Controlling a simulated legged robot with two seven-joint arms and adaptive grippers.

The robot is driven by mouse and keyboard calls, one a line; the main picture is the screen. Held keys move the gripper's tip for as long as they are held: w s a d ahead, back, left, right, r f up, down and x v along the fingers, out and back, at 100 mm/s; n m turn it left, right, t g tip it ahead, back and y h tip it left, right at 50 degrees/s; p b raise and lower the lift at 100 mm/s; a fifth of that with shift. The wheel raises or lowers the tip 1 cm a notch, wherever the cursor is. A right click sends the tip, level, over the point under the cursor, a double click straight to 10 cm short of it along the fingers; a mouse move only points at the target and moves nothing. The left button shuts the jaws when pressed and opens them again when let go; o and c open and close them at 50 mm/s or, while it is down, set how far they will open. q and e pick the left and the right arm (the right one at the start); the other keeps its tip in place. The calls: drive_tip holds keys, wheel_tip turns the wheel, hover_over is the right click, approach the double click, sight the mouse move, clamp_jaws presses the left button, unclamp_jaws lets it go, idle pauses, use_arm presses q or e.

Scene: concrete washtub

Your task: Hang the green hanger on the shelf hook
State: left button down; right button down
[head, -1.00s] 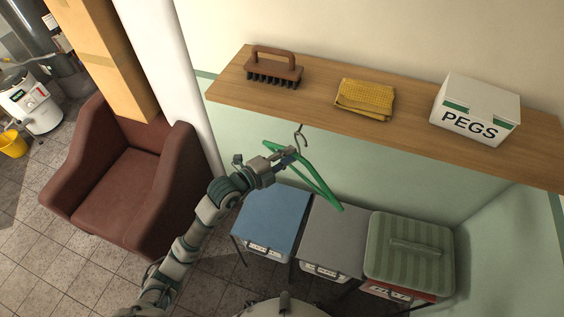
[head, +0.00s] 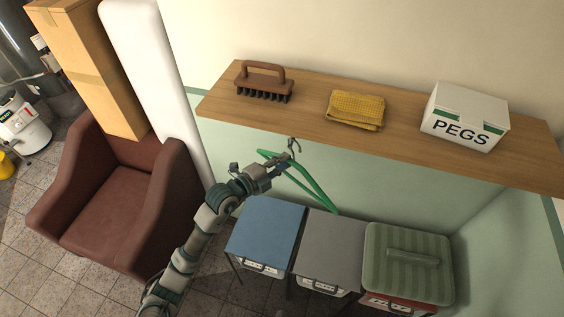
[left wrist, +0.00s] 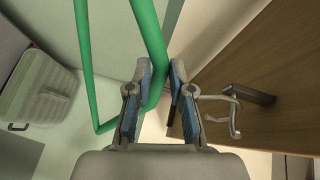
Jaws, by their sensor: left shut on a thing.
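The green hanger (head: 312,190) is held by my left gripper (head: 286,166) just below the front edge of the wooden shelf (head: 230,101). In the left wrist view the green hanger (left wrist: 150,45) passes between the two fingers of my left gripper (left wrist: 161,85), which are shut on it. The hanger's grey metal hook (left wrist: 236,120) curves out to the right of the fingers, close to a dark peg (left wrist: 250,94) on the shelf, which looks like the shelf hook. I cannot tell whether they touch. The shelf hook is hidden in the head view. My right gripper is out of view.
On the shelf lie a brown brush (head: 264,82), a yellow cloth (head: 356,110) and a white PEGS box (head: 464,116). Below stand a blue-lidded bin (head: 265,232), a grey-lidded bin (head: 329,250) and a striped green-lidded bin (head: 408,265). A brown armchair (head: 115,205) stands left.

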use_arm(q)
drive_tip(key=shift+a+f, duration=0.1)
drive_tip(key=shift+a, duration=0.35)
drive_tip(key=c, duration=1)
unclamp_jaws()
drive_tip(key=shift+o, duration=0.2)
drive_tip(key=shift+d, duration=0.2)
